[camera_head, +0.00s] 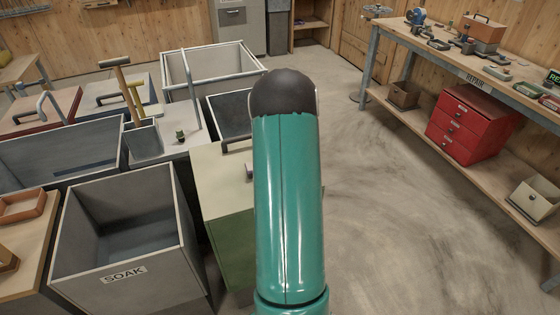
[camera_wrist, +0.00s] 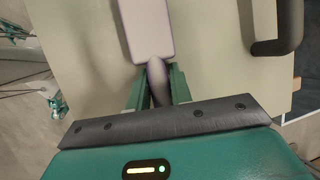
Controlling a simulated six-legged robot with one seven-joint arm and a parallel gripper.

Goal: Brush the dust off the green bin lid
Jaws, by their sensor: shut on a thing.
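The green bin (camera_head: 230,240) stands left of my teal arm in the head view, under a pale lid (camera_head: 222,180) with a dark handle. In the wrist view the pale lid (camera_wrist: 215,60) fills most of the picture, with the dark handle (camera_wrist: 288,30) at upper right. My gripper (camera_wrist: 160,78) is shut on the grey-mauve grip of a brush (camera_wrist: 147,30), whose broad block points away over the lid. Bristles are hidden, so I cannot tell whether they touch. Dust cannot be made out clearly. My arm hides the gripper in the head view.
An open SOAK bin (camera_head: 125,235) and other bins crowd the left. The repair bench (camera_head: 470,65) and a red drawer box (camera_head: 470,125) are at right. The floor (camera_head: 375,220) between is clear.

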